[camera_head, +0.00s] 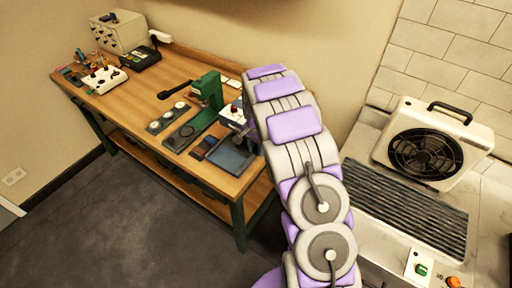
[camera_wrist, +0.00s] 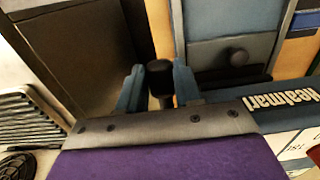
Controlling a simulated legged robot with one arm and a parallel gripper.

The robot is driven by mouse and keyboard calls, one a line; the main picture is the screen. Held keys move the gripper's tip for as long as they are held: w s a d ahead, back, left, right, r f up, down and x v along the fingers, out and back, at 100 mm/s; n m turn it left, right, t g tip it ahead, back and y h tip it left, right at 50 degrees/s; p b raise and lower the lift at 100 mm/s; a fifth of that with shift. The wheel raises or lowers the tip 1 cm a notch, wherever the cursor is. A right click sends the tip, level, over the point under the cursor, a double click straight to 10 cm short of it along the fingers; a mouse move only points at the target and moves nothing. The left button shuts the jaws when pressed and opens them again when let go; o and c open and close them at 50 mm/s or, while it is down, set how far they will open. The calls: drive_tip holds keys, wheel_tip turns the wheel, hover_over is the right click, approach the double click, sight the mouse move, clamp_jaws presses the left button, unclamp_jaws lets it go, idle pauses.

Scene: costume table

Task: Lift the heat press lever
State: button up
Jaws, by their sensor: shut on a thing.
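The heat press (camera_head: 229,158) stands at the right end of the wooden table, with a dark flat plate at its front. My arm covers part of it. In the wrist view a white lettered label lies on a dark strip of the press (camera_wrist: 280,98). The two blue-grey fingers of my gripper (camera_wrist: 158,90) are shut on the black end of the lever (camera_wrist: 160,70), which sits between them. In the head view my gripper and the lever's grip are hidden or too small to make out.
A green hand press (camera_head: 208,90) with a black handle stands just left of the heat press. A black device (camera_head: 141,57) and a white box (camera_head: 103,77) are farther left on the wooden table (camera_head: 137,96). A fan unit (camera_head: 433,147) stands on the right counter.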

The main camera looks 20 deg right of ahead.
clamp_jaws()
drive_tip(key=shift+r, duration=0.2)
drive_tip(key=shift+r+g+y+p, duration=0.4)
drive_tip(key=shift+r+y+p, duration=0.35)
drive_tip(key=shift+r, duration=0.25)
drive_tip(key=shift+w+r+p, duration=0.15)
drive_tip(key=shift+r+p, duration=0.45)
drive_tip(key=shift+r, duration=0.55)
drive_tip(key=shift+w+d+r+g+y+p, duration=0.1)
drive_tip(key=shift+d+r+g+y+p, duration=0.1)
drive_tip(key=shift+r+g+y+p, duration=0.3)
drive_tip(key=shift+d+r+g+y+p, duration=0.15)
drive_tip(key=shift+r+g+y+p, duration=0.1)
drive_tip(key=shift+r+g+y, duration=0.3)
drive_tip(key=shift+d+p+v, duration=0.1)
drive_tip(key=shift+p+v, duration=0.6)
drive_tip(key=shift+v, duration=0.8)
drive_tip(key=shift+d+p+v, duration=0.15)
drive_tip(key=shift+p+v, duration=0.55)
drive_tip(key=shift+v, duration=0.8)
drive_tip(key=shift+w+d+f, duration=0.1)
